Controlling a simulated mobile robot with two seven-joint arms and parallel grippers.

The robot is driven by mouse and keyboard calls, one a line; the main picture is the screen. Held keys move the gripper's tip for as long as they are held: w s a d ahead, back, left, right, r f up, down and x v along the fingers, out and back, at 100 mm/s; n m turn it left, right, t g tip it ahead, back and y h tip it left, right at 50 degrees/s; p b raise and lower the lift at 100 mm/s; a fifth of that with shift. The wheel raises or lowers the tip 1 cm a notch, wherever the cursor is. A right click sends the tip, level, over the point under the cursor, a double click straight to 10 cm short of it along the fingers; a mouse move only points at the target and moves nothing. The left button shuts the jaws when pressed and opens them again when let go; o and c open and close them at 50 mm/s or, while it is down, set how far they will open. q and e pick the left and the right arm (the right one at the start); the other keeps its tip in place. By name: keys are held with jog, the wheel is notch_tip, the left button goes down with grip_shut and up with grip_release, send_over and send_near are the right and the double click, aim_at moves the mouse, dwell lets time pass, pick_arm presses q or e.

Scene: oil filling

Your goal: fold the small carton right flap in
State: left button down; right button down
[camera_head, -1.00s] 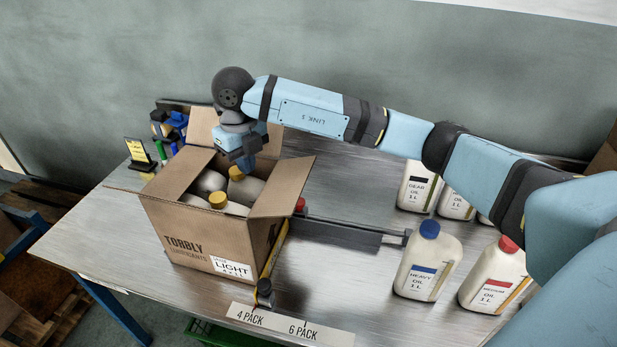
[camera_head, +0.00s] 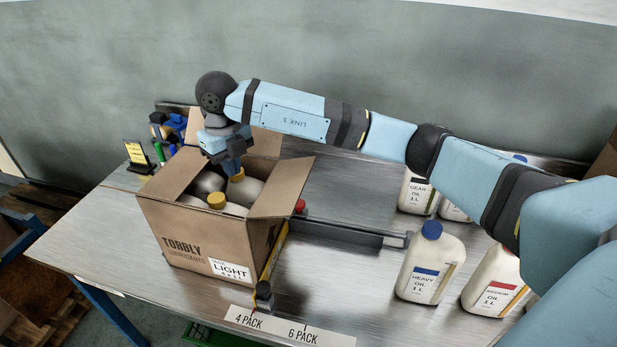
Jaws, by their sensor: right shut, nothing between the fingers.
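The small carton (camera_head: 205,240) stands open on the metal table, with several yellow-capped bottles (camera_head: 217,201) inside. Its right flap (camera_head: 283,186) sticks outward and up along the right edge. The left flap (camera_head: 166,175) also stands out, and a back flap (camera_head: 264,143) is raised behind. My right gripper (camera_head: 233,170) is shut and empty. It points down over the carton's opening, close to a yellow cap; I cannot tell whether it touches it. It is to the left of the right flap and apart from it. My left gripper is not in view.
A dark metal rail (camera_head: 340,233) runs right from the carton. A heavy oil bottle (camera_head: 428,263), a medium oil bottle (camera_head: 493,283) and a gear oil bottle (camera_head: 414,192) stand at the right. A yellow sign (camera_head: 137,154) stands at the back left.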

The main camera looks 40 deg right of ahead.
notch_tip(320, 180, down, 5)
jog(key=b, duration=0.2)
jog(key=shift+r+b, duration=0.15)
jog(key=shift+b, duration=0.2)
jog(key=shift+r, duration=0.15)
dwell(0.5)
notch_tip(320, 180, up, 11)
jog(key=p, duration=0.5)
jog(key=shift+p, duration=0.35)
